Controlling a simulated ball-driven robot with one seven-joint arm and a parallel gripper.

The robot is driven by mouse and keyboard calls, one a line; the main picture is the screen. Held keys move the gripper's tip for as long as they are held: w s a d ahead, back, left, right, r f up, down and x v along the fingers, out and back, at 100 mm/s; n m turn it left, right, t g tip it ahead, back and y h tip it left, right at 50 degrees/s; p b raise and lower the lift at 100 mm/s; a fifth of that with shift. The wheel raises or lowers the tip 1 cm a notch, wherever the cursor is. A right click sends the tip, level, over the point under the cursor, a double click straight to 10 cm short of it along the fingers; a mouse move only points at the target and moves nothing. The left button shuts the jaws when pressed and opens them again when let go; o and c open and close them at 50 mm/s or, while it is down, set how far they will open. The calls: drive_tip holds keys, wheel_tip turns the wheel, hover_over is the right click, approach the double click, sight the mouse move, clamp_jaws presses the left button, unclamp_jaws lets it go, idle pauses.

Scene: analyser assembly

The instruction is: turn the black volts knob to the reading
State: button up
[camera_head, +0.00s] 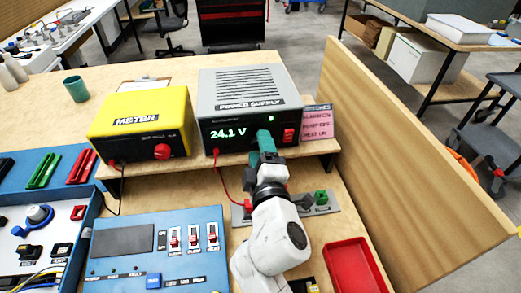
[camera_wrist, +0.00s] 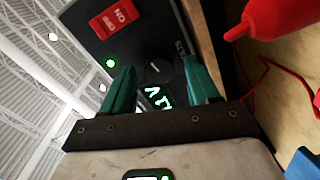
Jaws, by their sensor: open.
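The grey power supply (camera_head: 240,88) stands on the raised shelf, and its green display (camera_head: 228,133) reads 24.1 V. The black volts knob (camera_wrist: 158,70) is on its dark front panel, with a pale pointer line on its face. In the head view my gripper hides the knob. My gripper (camera_head: 265,137) is at the front panel, right of the display. In the wrist view my gripper (camera_wrist: 160,72) is open, its two teal fingers on either side of the knob with gaps visible. Whether the fingertips reach past its face I cannot tell.
A red switch (camera_head: 289,135) is right of my gripper. A pink note (camera_head: 318,122) stands beside the supply, its text too small to read surely. The yellow meter (camera_head: 140,122) is left. A red lead (camera_head: 217,175) hangs in front. A red tray (camera_head: 354,266) lies below right.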

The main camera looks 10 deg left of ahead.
drive_tip(key=v, duration=1)
drive_tip(key=shift+s, duration=0.3)
